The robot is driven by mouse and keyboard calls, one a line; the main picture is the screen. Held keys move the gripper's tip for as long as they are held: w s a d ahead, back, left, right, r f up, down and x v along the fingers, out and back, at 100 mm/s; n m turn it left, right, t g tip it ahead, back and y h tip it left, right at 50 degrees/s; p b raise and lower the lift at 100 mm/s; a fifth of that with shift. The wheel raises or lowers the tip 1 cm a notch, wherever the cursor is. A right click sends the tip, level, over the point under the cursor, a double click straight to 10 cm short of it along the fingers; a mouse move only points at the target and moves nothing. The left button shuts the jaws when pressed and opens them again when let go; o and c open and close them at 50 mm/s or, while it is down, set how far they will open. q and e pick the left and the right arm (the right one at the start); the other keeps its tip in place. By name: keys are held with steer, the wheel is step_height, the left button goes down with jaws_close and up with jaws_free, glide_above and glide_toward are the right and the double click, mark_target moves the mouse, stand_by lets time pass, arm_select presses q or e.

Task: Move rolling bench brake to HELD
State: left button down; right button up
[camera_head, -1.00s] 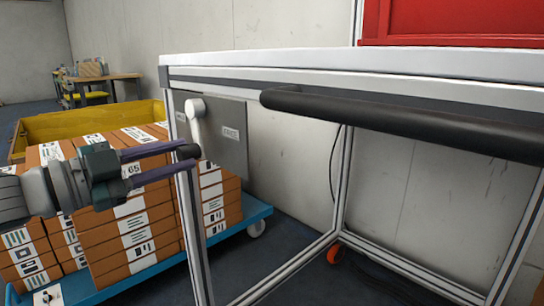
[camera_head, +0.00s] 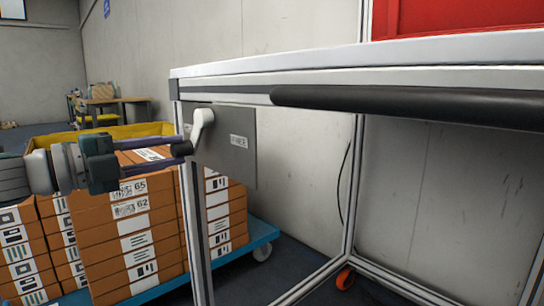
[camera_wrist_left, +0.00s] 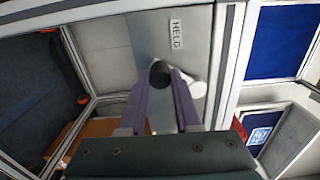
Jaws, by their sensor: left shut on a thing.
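The brake lever (camera_head: 200,128) is white with a black knob (camera_head: 182,149). It hangs from the grey plate (camera_head: 236,165) at the left end of the bench, tilted down and to the left. My left gripper (camera_head: 184,148) comes in from the left and its purple fingers are closed around the knob. The left wrist view shows the dark knob (camera_wrist_left: 159,73) between the fingertips and the white lever (camera_wrist_left: 192,84) beside them. A label (camera_wrist_left: 176,33) there reads HELD. In the head view the plate's label (camera_head: 239,142) is too blurred to read surely. My right gripper is out of view.
The bench (camera_head: 350,63) has a thick black handle bar (camera_head: 400,103) along its front and a red panel above. Stacked orange boxes (camera_head: 135,230) on a blue cart (camera_head: 262,232) stand just behind my left gripper. A caster (camera_head: 345,278) shows below.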

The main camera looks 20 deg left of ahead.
arm_select(q)
steer(key=shift+a+r+m, duration=0.15)
steer(key=shift+m, duration=0.15)
stand_by(0.4)
steer(key=c, duration=0.6)
jaws_free()
steer(key=p+v, duration=0.3)
steer(key=v, duration=0.7)
